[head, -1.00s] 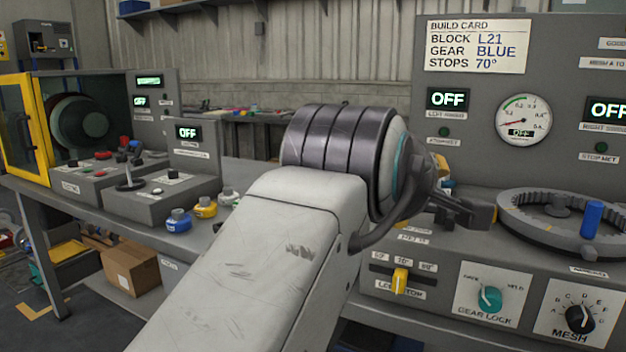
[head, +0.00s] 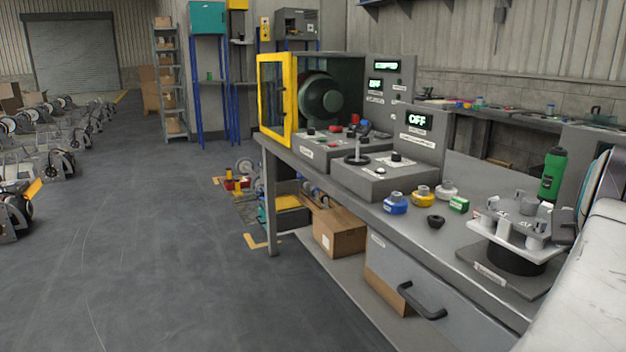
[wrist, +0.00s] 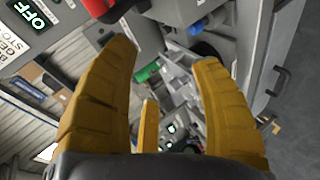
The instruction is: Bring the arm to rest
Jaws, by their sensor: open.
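My gripper (wrist: 163,58) shows in the wrist view with its yellow-brown fingers spread wide apart. Nothing is held between them. Beyond the fingers the wrist view shows a tilted view of the bench and the panels. In the head view my white arm link (head: 597,290) fills the lower right corner. The fingers cannot be made out in the head view.
The workbench (head: 460,283) carries a yellow-doored machine (head: 277,100), small pots, a white fixture (head: 515,225) and a green bottle (head: 552,174). A cardboard box (head: 340,232) sits on its lower shelf. The floor (head: 170,260) at left is open, with chassis rows (head: 50,130) beyond.

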